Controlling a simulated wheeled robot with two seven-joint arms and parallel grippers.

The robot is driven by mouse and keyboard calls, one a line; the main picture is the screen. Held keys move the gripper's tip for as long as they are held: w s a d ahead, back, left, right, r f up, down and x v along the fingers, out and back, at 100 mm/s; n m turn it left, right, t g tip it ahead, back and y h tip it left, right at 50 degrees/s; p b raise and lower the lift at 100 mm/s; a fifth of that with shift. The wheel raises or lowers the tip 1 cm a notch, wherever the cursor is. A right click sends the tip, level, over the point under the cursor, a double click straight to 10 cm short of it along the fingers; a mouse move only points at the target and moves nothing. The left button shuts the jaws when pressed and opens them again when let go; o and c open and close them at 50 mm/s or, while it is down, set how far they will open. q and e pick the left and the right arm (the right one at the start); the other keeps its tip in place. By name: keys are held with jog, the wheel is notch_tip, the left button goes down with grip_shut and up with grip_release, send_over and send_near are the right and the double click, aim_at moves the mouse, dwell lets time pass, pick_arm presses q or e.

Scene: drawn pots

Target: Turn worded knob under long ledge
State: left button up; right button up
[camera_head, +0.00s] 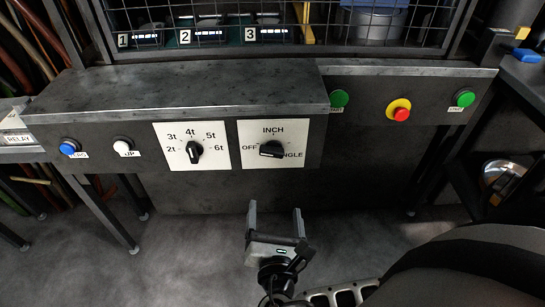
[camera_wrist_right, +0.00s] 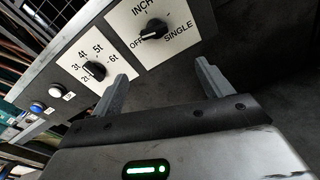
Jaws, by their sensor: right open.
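The worded knob is a black knob (camera_head: 271,150) on a white plate marked OFF, INCH and SINGLE, under the right part of the long grey ledge (camera_head: 180,88). My right gripper (camera_head: 275,210) is open and empty, below and in front of the panel, apart from the knob. My left gripper is not in view.
A numbered knob (camera_head: 194,152) marked 2t to 6t is just left. Blue (camera_head: 69,148) and white (camera_head: 122,146) buttons sit farther left. Green buttons (camera_head: 339,99) and a red button on yellow (camera_head: 400,112) are to the right. The ledge overhangs the knobs. Floor space before the panel is clear.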

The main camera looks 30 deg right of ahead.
send_near(272, 155)
jog(key=shift+n+t, duration=0.3)
jog(key=shift+n, duration=0.1)
jog(key=x, duration=0.9)
jog(key=shift+d+f, duration=0.1)
jog(key=shift+f, duration=0.2)
jog(key=c, duration=1)
